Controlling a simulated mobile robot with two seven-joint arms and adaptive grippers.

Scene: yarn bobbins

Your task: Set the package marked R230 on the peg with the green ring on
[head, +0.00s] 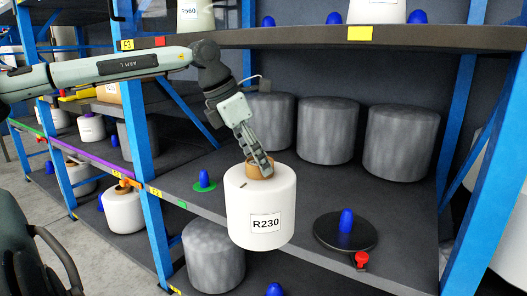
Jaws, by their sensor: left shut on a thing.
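The white package marked R230 (259,222) hangs upright from my left gripper (262,168). The gripper is shut on the brown core at the package's top. The package overlaps the front edge of the middle shelf (185,196) in the picture; its height above the shelf is hard to tell. The peg with the green ring (204,181) is a blue peg on that shelf, just left of and behind the package. It is bare, with the green ring around its foot. My right gripper is not in view.
Several grey bobbins (328,130) stand at the back of the shelf. A blue peg on a black disc (346,222) is to the right, with a red clip (361,260) at the shelf edge. A blue upright (140,140) stands left. The upper shelf (400,38) hangs above.

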